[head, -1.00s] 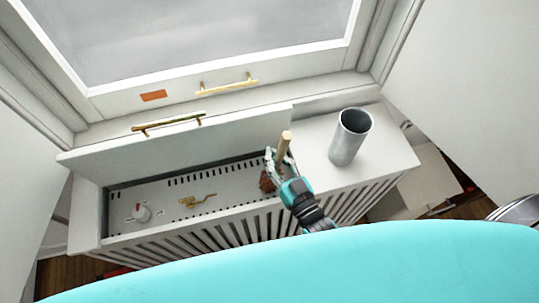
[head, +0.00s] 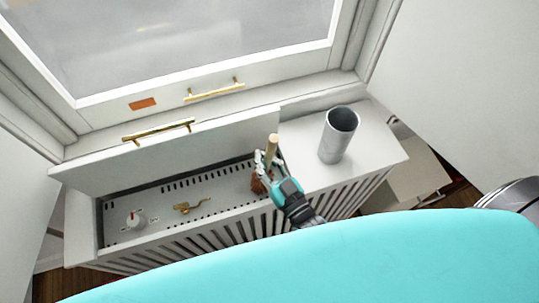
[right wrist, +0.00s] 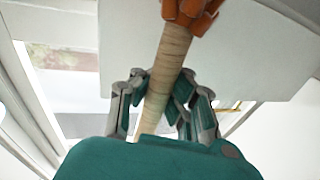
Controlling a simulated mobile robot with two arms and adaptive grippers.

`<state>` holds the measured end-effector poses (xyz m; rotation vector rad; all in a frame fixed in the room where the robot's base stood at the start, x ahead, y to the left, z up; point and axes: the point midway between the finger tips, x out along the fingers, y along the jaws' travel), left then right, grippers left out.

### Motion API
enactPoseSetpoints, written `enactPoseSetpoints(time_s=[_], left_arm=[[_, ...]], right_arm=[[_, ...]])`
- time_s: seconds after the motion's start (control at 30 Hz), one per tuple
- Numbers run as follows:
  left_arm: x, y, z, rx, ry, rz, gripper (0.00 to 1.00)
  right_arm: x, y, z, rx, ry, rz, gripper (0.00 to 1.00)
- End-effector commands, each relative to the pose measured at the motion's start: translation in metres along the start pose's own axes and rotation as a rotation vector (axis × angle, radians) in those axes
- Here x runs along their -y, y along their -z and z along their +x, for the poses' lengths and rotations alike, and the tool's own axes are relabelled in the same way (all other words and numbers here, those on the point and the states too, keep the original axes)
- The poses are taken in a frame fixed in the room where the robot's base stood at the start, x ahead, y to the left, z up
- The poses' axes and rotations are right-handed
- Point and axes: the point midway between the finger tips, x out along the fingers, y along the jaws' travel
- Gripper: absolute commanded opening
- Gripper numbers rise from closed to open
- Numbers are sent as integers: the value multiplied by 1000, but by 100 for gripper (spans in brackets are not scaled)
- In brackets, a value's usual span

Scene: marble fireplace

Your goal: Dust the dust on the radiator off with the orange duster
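My right gripper (head: 267,168) is shut on the wooden handle of the orange duster (head: 272,146), above the right end of the open radiator cover. The duster's brown-orange head (head: 258,186) points down into the opening, close to the slotted radiator top (head: 222,190); I cannot tell if they touch. In the right wrist view the fingers (right wrist: 163,105) close around the pale handle (right wrist: 168,65), with the orange head (right wrist: 192,14) at the top edge. The dust is too small to make out. My left gripper is not in view.
A raised white lid (head: 180,150) with a gold handle stands behind the opening. A grey metal cylinder (head: 338,135) stands on the cover's right part. Inside lie a gold key-like piece (head: 191,205) and a white knob (head: 135,218) with red on it. Slatted front faces me.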

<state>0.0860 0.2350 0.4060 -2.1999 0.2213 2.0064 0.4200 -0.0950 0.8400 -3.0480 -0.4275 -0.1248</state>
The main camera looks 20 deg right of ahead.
Motion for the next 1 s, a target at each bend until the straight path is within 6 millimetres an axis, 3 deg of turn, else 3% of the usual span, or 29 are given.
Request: enactPoseSetpoints(time_s=[1.0], left_arm=[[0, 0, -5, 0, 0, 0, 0]], right_arm=[[56, -6, 13, 5, 0, 4, 0]])
